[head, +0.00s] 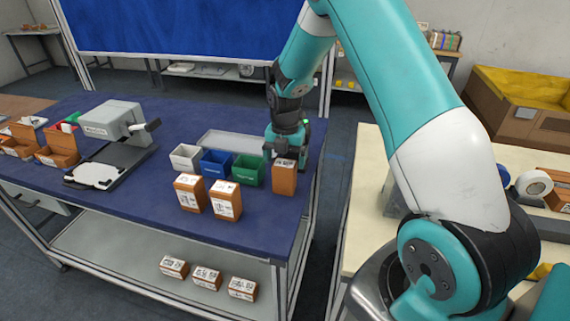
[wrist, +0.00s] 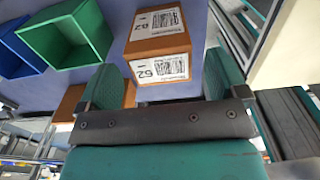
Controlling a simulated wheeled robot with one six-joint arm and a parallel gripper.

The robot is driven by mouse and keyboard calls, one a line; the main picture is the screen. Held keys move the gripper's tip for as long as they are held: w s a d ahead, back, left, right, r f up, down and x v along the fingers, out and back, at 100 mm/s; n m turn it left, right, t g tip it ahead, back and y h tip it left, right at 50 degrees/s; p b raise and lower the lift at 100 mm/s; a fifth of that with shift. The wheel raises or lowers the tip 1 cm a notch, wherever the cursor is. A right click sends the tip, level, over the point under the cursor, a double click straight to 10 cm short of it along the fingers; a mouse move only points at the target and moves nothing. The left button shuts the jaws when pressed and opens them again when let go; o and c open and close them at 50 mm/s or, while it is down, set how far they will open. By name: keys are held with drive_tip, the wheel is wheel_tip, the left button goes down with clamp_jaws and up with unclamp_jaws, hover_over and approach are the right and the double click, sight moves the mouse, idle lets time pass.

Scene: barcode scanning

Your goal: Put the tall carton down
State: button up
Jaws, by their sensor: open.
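The tall carton (head: 284,180) is brown with white printed labels. It appears to stand upright on the blue table top, near the right edge. My gripper (head: 286,155) is at its top in the head view and hides part of it. In the wrist view the carton (wrist: 158,42) shows two labelled faces. The open green fingers of my gripper (wrist: 162,80) are on either side of its near end, with a visible gap on the left; contact on the right cannot be told.
Two labelled cartons (head: 190,194) (head: 226,200) stand front left of it. White (head: 185,157), blue (head: 216,164) and green (head: 247,170) bins sit just left; the green bin (wrist: 70,35) is close in the wrist view. A grey scanner stand (head: 112,125) is farther left.

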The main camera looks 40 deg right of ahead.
wheel_tip(320, 180, up, 10)
drive_tip(key=f+b, duration=0.1)
drive_tip(key=b, duration=0.1)
drive_tip(key=s+a+r+m, duration=0.4)
drive_tip(key=a+r, duration=0.1)
drive_tip(key=a, duration=0.3)
drive_tip(key=s+a+r+m+y, duration=0.2)
drive_tip(key=s+a+m, duration=0.5)
drive_tip(key=s, duration=0.5)
drive_tip(key=s+a+r+m+y, duration=0.2)
drive_tip(key=s+a+m, duration=0.5)
drive_tip(key=s, duration=0.5)
drive_tip(key=shift+a+r+m, duration=0.3)
drive_tip(key=shift+a+r, duration=0.2)
drive_tip(key=shift+a, duration=0.6)
drive_tip(key=shift+d, duration=0.1)
